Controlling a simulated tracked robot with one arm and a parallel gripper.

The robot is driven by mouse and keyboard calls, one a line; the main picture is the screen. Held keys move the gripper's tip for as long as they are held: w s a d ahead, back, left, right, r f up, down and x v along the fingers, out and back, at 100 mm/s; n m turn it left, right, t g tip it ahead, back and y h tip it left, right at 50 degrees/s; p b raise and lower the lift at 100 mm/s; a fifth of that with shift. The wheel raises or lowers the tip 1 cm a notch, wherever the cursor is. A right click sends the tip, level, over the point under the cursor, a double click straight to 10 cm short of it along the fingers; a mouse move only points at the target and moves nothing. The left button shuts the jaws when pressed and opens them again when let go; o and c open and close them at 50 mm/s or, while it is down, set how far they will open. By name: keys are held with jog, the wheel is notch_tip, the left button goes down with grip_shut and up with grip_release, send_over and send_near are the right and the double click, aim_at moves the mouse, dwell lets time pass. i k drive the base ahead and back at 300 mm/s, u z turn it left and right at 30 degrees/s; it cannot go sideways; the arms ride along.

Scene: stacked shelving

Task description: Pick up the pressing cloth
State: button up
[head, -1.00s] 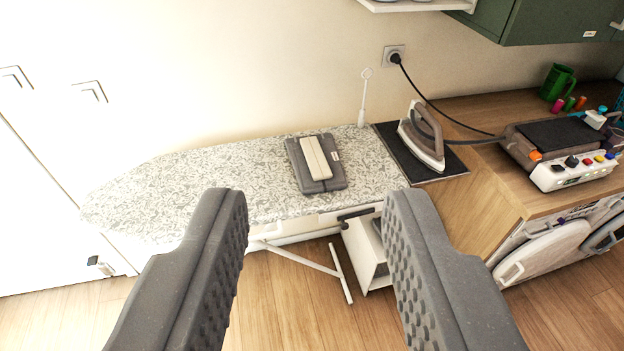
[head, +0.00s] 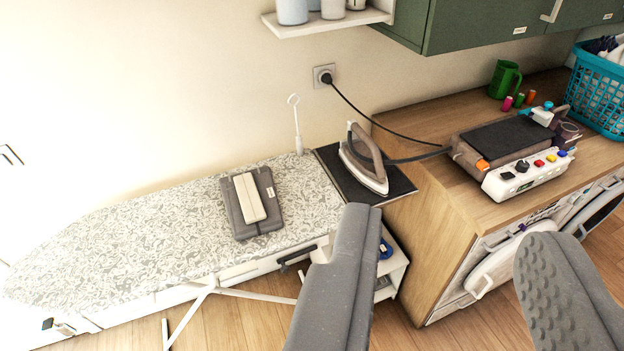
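A folded dark grey cloth (head: 236,212), which looks like the pressing cloth, lies flat on the ironing board (head: 130,238). A cream strip (head: 249,198) runs across the middle of its top. My gripper (head: 445,225) is open with nothing between its fingers. Its fingers are in the lower right of the head view, to the right of the cloth and nearer the camera. The cloth is in full view, and the left finger does not cover it.
An iron (head: 365,160) stands on a dark mat at the board's right end. A thin white upright holder (head: 297,125) is behind it. The wooden counter (head: 420,150) carries a steam unit (head: 515,160), a green jug (head: 504,79) and a turquoise basket (head: 598,95). A white shelf (head: 325,25) hangs above.

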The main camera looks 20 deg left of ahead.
aim_at(252, 209)
jog(key=z, duration=0.3)
jog(key=i, duration=1.25)
jog(key=u, duration=0.45)
